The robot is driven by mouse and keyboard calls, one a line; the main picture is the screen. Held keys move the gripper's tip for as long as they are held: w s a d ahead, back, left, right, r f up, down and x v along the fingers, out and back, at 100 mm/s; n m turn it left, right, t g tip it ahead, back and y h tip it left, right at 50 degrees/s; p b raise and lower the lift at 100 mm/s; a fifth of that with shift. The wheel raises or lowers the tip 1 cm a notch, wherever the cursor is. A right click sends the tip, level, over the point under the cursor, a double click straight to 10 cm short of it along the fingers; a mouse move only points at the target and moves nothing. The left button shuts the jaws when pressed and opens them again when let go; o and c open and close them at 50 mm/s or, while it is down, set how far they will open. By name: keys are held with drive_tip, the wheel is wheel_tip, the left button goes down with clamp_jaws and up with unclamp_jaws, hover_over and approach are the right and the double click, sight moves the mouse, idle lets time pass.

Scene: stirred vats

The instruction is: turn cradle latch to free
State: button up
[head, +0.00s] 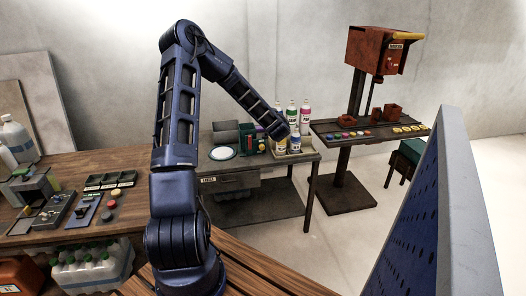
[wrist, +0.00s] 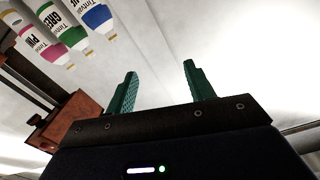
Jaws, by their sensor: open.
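I cannot make out a cradle latch in either view. My gripper (wrist: 160,70) shows in the wrist view with two green fingers spread apart and nothing between them. In the head view my arm reaches right and down, ending in front of the tint bottles on the middle bench; the fingers cannot be made out there. White tint bottles with coloured labels (head: 304,114) stand at that bench's right end.
A red machine (head: 372,50) with a yellow bar stands over a dark table (head: 330,131) holding red containers and coloured buttons. The middle bench (head: 215,165) holds a white dish (head: 222,153). A wooden bench (head: 65,166) is at left. A blue perforated panel (head: 415,210) blocks the right foreground.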

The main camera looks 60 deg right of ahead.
approach(262, 148)
drive_tip(key=x, duration=0.8)
drive_tip(key=shift+d, duration=0.25)
drive_tip(key=shift+c, duration=0.2)
drive_tip(key=c, duration=0.9)
